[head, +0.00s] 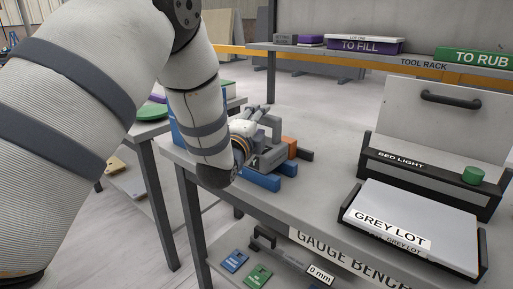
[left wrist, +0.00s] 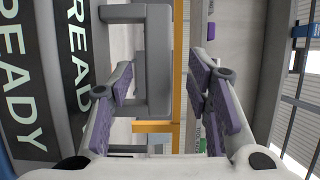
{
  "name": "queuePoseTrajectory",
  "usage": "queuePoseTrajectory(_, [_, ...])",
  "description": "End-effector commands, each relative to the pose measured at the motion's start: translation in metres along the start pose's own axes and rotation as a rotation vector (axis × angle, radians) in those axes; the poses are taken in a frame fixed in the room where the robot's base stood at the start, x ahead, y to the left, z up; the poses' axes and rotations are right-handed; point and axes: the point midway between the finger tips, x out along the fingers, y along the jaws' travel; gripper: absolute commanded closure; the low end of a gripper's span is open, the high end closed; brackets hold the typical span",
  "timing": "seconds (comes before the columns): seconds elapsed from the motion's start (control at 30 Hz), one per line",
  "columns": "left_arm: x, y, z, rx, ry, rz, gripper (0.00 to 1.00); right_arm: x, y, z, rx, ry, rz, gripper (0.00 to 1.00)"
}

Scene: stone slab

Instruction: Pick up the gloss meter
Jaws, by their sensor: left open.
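A grey device with a squared loop handle (head: 272,124), which appears to be the gloss meter, is at the bench's far left among blue and orange blocks. My arm partly hides it. The grey handle (left wrist: 158,60) stands upright in the left wrist view, between the lines of my fingers and nearer the left one. My left gripper (head: 260,112) is at the device, its fingers beside the handle in the head view. The left wrist view shows its purple-padded fingers (left wrist: 163,68) apart, with nothing clamped. Whether they touch the handle, I cannot tell. My right gripper is out of view.
Blue blocks (head: 262,181) and an orange block (head: 290,147) crowd the device. A GREY LOT panel (head: 425,215) and a bed light stand (head: 430,120) occupy the bench's right. READY labels (left wrist: 75,70) lie close left of my fingers. The bench top behind is clear.

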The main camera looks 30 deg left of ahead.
Motion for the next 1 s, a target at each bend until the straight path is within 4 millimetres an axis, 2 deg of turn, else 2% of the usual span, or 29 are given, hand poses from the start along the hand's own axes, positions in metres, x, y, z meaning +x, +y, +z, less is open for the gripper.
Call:
queuePoseTrajectory(0.03, [0.01,0.004,0.0,0.0,-0.001,0.003,0.55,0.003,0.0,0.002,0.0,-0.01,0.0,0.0])
queuePoseTrajectory(0.13, [0.022,0.003,0.0,0.0,-0.001,0.004,0.55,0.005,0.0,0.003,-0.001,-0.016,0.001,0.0])
queuePoseTrajectory(0.37, [0.024,0.001,0.0,0.001,-0.001,0.002,0.55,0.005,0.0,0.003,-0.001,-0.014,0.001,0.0])
queuePoseTrajectory(0.57, [0.024,0.001,0.0,0.0,-0.001,0.002,1.0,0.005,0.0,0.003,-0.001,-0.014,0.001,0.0])
queuePoseTrajectory(1.0, [0.024,-0.004,0.0,0.0,0.0,-0.004,1.0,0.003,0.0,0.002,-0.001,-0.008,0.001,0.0])
